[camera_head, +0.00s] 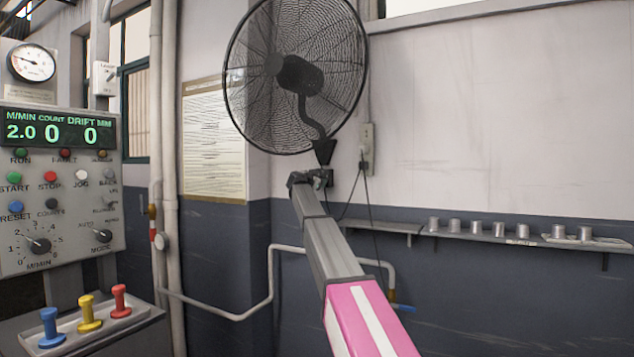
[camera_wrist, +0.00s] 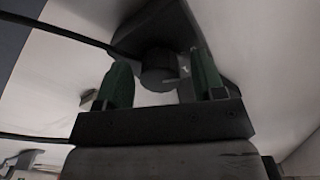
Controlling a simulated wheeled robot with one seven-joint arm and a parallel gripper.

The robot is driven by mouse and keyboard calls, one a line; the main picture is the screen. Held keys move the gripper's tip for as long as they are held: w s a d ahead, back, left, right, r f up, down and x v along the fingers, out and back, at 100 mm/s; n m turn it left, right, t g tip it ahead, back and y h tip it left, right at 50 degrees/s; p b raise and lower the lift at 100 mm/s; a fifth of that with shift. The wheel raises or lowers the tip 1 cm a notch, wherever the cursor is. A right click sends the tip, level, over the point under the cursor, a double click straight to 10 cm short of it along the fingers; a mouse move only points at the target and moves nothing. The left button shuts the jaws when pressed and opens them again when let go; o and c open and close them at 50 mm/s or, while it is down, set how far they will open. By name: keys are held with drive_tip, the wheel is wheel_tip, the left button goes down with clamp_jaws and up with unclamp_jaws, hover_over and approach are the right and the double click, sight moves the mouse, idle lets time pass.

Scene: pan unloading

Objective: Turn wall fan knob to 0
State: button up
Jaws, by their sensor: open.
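The wall fan (camera_head: 290,75) is a black caged fan on a bracket on the wall, upper middle of the head view. My arm reaches up to the fan's mount, and my gripper (camera_head: 312,178) is just below the bracket. In the wrist view my gripper (camera_wrist: 160,85) has two green fingers standing apart, open. A dark round knob (camera_wrist: 158,70) shows between and beyond the fingertips, with a small light pointer mark at its right. I cannot tell whether the fingers touch it. The knob's numbers are not readable, and in the head view my gripper hides it.
A control panel (camera_head: 60,190) with dials and buttons stands at the left, above a shelf with blue, yellow and red handles (camera_head: 88,318). A wall shelf (camera_head: 450,235) with several metal cups is at the right. Cables and a grey pipe (camera_head: 270,290) run along the wall.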

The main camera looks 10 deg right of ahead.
drive_tip(key=v, duration=1)
drive_tip(key=shift+s+a, duration=0.2)
drive_tip(key=shift+s, duration=0.1)
drive_tip(key=shift+f, duration=0.1)
